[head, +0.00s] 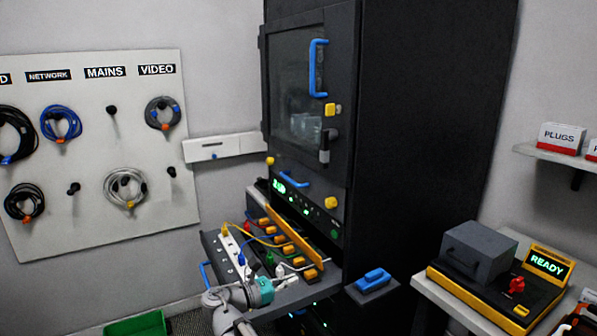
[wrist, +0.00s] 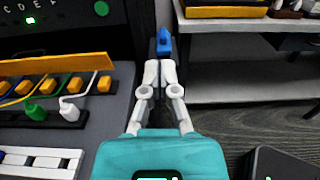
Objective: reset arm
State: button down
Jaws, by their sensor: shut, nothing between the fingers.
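My gripper (wrist: 160,68) is shut and empty, its two pale fingers closed together in the wrist view. Its teal wrist band (head: 258,291) shows low in the middle of the head view, in front of the pulled-out shelf (head: 290,300) of the black cabinet. The fingertips are hard to make out there. In the wrist view a blue handle (wrist: 163,40) shows just beyond the fingertips; I cannot tell whether they touch it. In the head view this blue handle (head: 373,277) sits on a small dark block right of the shelf.
A white power strip (head: 232,250) and yellow plugs with cables lie on the shelf. The tall black cabinet (head: 420,130) stands behind. At right a table holds a yellow-based tester (head: 490,290) reading READY. Coiled cables hang on a white board (head: 90,150) at left.

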jog(key=s+d+f+m+g+y, duration=0.4)
jog(key=s+d+f+m+y, duration=0.15)
jog(key=d+f+m, duration=0.4)
jog(key=s+d+f+m+g+y, duration=0.45)
jog(key=d+f+m+y, duration=0.25)
jog(key=d+f+m, duration=0.25)
notch_tip(320, 180, up, 14)
jog(key=s+m+y+p, duration=0.1)
jog(key=m+y+p, duration=0.2)
jog(key=p, duration=1)
jog(key=shift+s+d+f+m, duration=0.2)
jog(key=shift+d+m, duration=0.1)
jog(key=shift+m, duration=0.6)
jog(key=shift+f, duration=0.1)
